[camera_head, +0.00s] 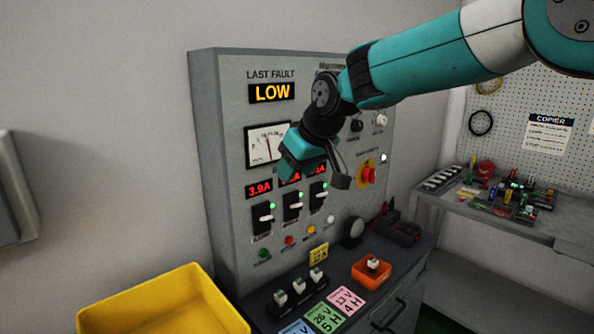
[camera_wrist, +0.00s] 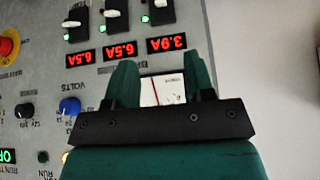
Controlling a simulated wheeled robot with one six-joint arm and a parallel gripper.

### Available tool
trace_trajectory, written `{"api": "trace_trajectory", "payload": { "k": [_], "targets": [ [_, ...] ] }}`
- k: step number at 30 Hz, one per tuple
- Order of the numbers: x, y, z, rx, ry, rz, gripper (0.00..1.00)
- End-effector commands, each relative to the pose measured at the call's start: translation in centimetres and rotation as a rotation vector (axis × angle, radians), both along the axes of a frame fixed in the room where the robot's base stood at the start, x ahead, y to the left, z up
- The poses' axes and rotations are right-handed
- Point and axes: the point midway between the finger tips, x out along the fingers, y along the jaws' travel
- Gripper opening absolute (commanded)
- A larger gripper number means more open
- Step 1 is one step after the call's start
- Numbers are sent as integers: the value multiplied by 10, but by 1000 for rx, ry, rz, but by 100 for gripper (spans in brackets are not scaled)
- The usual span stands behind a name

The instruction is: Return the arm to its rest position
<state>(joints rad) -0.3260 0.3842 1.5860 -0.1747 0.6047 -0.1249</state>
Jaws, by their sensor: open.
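My arm reaches in from the upper right in the head view, in front of the grey control panel (camera_head: 222,110). My gripper (camera_head: 322,180) hangs at its end, before the panel's middle, and partly hides the dial meter (camera_head: 257,146) and the red readouts (camera_head: 259,189). In the wrist view my gripper (camera_wrist: 162,78) has its two green fingers apart with nothing held between them. The white dial meter (camera_wrist: 162,90) shows behind the gap. The panel and its readouts (camera_wrist: 167,43) appear upside down there.
A yellow bin (camera_head: 160,305) stands at the lower left. An orange tray (camera_head: 372,275) and coloured cards (camera_head: 323,317) lie on the bench below the panel. A red knob (camera_head: 368,174) sticks out right of my gripper. A cluttered shelf (camera_head: 540,226) is at the right.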

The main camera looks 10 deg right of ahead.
Motion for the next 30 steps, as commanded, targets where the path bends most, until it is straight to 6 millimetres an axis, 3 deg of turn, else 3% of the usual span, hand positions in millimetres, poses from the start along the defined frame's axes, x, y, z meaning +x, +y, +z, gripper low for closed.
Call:
{"api": "trace_trajectory", "payload": {
  "k": [7,10,14,18,21,25,30],
  "targets": [
    [-4,-1,0,0,6,2,49],
    [-30,-7,1,3,40,11,49],
    [-102,-23,-4,8,138,36,49],
    [-202,-43,-19,17,269,68,49],
    [-263,-55,-33,23,349,86,49],
    [-318,-65,-49,29,421,101,49],
    [-346,-69,-57,30,459,110,49]
  ]
}}
